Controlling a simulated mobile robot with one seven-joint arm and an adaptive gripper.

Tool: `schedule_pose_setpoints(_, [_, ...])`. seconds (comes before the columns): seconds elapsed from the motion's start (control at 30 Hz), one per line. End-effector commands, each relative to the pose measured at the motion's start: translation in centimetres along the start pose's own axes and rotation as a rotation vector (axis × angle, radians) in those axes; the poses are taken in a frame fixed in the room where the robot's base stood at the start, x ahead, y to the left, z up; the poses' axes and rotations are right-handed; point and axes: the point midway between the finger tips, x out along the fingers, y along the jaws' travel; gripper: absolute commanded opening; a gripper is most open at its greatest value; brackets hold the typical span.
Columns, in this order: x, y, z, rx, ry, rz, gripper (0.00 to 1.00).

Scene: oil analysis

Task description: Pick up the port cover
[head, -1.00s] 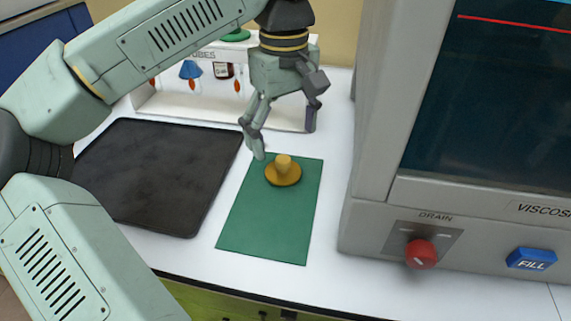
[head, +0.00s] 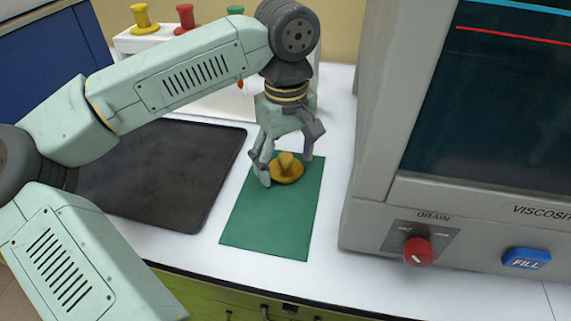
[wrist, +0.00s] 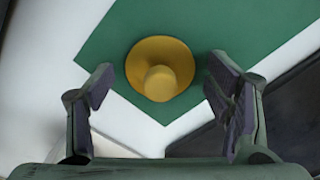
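The port cover (head: 288,168) is a yellow disc with a raised knob. It lies on the green mat (head: 268,222), near the mat's far end. My gripper (head: 286,170) is open and low over the cover, pointing down, with a finger on either side of it in the head view. In the wrist view the cover (wrist: 160,68) shows between and a little beyond the two fingertips (wrist: 160,85), with clear gaps on both sides. The fingers hold nothing.
A black tray (head: 190,205) lies left of the mat. A white rack (head: 150,42) with yellow, red and green knobs stands behind. The grey viscosity machine (head: 375,215), with a red drain knob (head: 418,252) and blue FILL button (head: 526,258), stands at right.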

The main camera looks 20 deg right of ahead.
Motion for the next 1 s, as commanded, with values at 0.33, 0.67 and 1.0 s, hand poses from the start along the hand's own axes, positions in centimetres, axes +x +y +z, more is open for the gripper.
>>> schedule_pose_setpoints(0.33, [0.0,0.0,0.0,0.000,0.000,0.000,0.47])
schedule_pose_setpoints(0.67, [-0.1,0.0,0.0,0.000,0.000,0.000,0.27])
schedule_pose_setpoints(1.0, [-1.5,0.0,-0.1,-0.002,0.002,0.000,0.27])
